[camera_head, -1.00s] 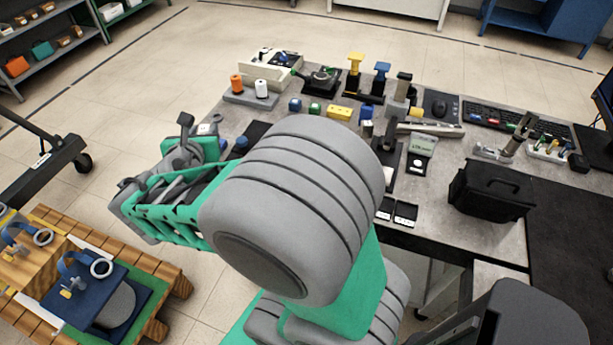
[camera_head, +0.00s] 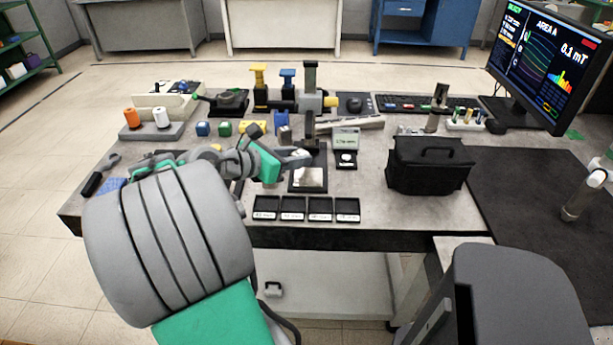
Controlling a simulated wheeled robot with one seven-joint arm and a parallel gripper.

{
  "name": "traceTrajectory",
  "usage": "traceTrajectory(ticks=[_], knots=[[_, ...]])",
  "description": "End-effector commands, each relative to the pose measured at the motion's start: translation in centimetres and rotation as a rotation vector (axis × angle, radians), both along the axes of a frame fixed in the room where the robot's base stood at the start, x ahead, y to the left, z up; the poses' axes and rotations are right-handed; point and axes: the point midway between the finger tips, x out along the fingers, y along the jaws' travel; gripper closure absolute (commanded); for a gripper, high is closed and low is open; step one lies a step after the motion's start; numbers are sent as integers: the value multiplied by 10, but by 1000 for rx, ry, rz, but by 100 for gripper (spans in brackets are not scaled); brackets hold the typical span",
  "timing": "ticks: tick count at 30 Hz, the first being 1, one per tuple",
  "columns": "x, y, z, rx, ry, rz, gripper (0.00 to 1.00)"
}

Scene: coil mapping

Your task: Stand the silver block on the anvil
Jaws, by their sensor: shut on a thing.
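My gripper (camera_head: 296,159) reaches in from the left over the bench, at the black gauge stand. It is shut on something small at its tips. I take this to be the silver block, but it is too small to make out apart from the fingers. A bright silvery plate (camera_head: 311,178), probably the anvil, lies on the stand's black base just below and right of the fingertips. I cannot tell whether the held thing touches it. The stand's dark upright (camera_head: 310,127) rises behind the gripper.
A readout (camera_head: 345,137) stands right of the gauge stand. Several labelled black trays (camera_head: 292,209) line the front edge. A black case (camera_head: 429,165) stands to the right. Coloured blocks, spools (camera_head: 162,118) and yellow and blue posts (camera_head: 260,85) stand behind and left.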

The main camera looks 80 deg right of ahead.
Motion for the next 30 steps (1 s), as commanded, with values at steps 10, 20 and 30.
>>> traceTrajectory(ticks=[10,20,30], knots=[[-6,-62,-57,0,0,0,100],[-6,-76,-101,1,1,4,100],[-5,-76,-103,0,0,3,100]])
